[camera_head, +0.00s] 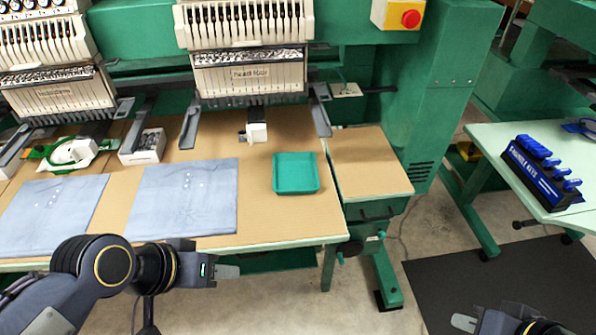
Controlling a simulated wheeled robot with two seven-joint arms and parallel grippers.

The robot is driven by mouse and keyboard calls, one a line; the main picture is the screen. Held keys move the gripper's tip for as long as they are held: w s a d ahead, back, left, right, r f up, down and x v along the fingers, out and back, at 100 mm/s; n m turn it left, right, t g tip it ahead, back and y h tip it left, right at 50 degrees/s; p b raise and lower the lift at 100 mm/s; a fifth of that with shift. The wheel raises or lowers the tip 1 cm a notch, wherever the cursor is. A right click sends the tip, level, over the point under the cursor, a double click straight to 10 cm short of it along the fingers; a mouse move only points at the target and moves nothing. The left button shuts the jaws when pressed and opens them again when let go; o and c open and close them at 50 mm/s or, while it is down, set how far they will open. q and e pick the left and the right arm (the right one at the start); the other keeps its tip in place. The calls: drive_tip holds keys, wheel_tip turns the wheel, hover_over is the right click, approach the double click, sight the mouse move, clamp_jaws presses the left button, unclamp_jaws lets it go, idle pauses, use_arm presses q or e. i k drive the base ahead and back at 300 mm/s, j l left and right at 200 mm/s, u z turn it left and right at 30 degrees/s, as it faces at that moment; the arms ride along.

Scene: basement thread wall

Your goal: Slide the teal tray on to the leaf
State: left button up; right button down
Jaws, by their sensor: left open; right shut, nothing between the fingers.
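The teal tray (296,186), a shallow square tray that looks empty, sits flat on the tan tabletop (260,222) of the embroidery machine, near its right end. The leaf (370,165), a small tan panel with a pale edge, adjoins the tabletop on the right, with a narrow seam between them. Nothing lies on the leaf. My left gripper (236,271) is open and empty in front of the table's front edge, below and left of the tray. My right gripper (458,322) is shut and empty at the bottom right, over the floor. Neither gripper touches the tray.
Two blue-grey cloth pieces (183,200) lie left of the tray. Machine heads (245,50) and their arms overhang the table's back. A pale green side table (500,165) with a rack of blue-handled tools (543,172) stands at right, across a floor gap.

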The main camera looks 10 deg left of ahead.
sight(294, 173)
drive_tip(key=i+l+u, duration=0.35)
drive_tip(key=l, duration=0.2)
drive_tip(key=i+l+u, duration=0.15)
drive_tip(key=l, duration=0.2)
drive_tip(key=i+l+u, duration=0.15)
drive_tip(key=l, duration=0.2)
drive_tip(key=i+l+u, duration=0.2)
drive_tip(key=l, duration=0.15)
